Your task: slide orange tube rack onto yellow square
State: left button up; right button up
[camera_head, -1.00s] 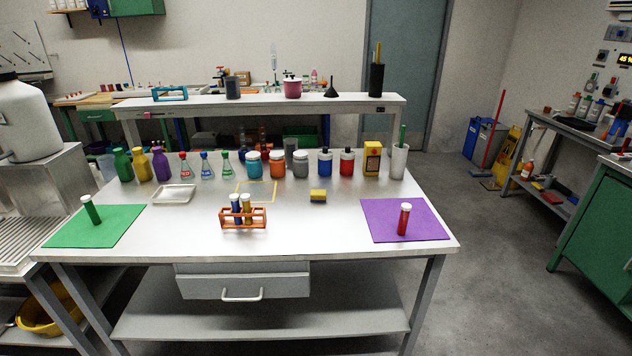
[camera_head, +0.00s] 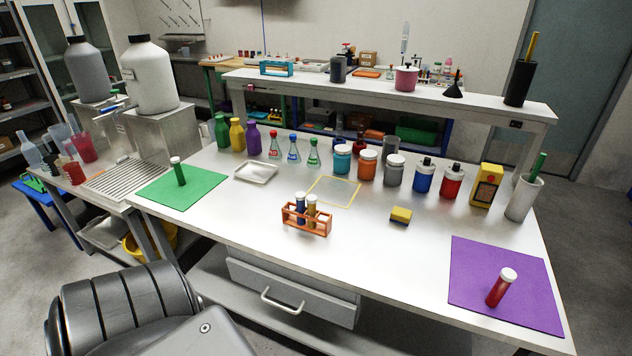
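The yellow square (camera_head: 352,203) is a thin outline on the table, behind and to the right of the rack. The rack stands apart from the outline, and the part of the square that I see is empty. Neither of my grippers shows in the head view. A dark grey link of mine fills the lower left.
A yellow sponge (camera_head: 401,215) lies right of the square. A white tray (camera_head: 257,172) lies to its left. Jars and bottles, such as an orange jar (camera_head: 367,165), line the back. A green mat (camera_head: 181,190) and a purple mat (camera_head: 505,284) each bear a tube.

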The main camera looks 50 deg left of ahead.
aim_at(322, 230)
jog(key=u, duration=0.4)
jog(key=i, duration=0.4)
jog(key=u, duration=0.35)
